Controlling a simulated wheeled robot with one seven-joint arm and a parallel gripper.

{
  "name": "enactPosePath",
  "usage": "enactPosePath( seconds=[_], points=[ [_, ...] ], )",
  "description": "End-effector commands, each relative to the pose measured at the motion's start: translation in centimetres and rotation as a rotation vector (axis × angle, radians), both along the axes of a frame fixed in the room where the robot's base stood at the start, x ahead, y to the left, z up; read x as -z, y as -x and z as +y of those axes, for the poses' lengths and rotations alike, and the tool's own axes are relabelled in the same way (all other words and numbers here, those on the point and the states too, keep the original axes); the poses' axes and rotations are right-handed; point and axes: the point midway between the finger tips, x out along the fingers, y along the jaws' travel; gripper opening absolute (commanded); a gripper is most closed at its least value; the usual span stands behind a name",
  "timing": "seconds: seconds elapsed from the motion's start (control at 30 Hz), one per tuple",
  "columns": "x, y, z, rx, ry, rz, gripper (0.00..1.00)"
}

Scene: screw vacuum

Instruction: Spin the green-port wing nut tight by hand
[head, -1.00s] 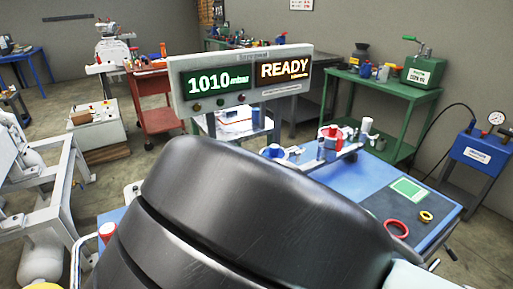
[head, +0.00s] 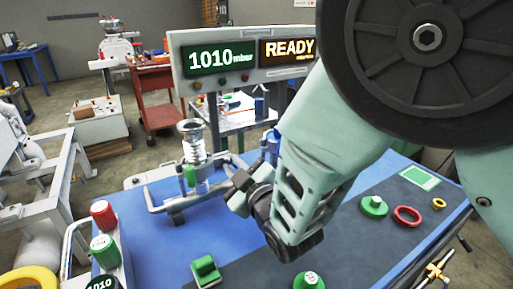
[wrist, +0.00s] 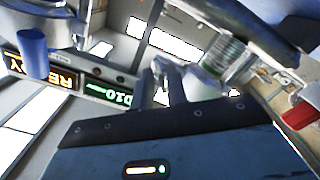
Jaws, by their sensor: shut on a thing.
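The green port is a metal flange stack (head: 195,145) with a green band (head: 190,176), upright on the blue bench left of my arm in the head view. Its metal and green body also shows in the wrist view (wrist: 228,62). My gripper (head: 232,186) is beside its right side, low down, with dark fingers pointing left. In the wrist view the fingertips (wrist: 165,80) are close together, next to the port. They are shut on a small part there, at the place of the wing nut, which is mostly hidden by the fingers.
The display panel (head: 240,60) reads 1010 mbar and READY behind the bench. Green knobbed pieces (head: 373,207), a red ring (head: 407,216) and a yellow ring (head: 438,203) lie on the bench (head: 130,222). Red and green canisters (head: 103,213) stand at the left edge. A bent pipe (head: 152,198) runs beside the port.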

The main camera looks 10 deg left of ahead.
Motion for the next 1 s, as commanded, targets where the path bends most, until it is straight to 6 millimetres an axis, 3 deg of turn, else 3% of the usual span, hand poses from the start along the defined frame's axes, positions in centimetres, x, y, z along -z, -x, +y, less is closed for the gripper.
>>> enactPosePath(
  seconds=[1.0],
  points=[
    [0.58, 0.05, 0.05, 0.002, -0.749, 0.568, 0.0]
  ],
)
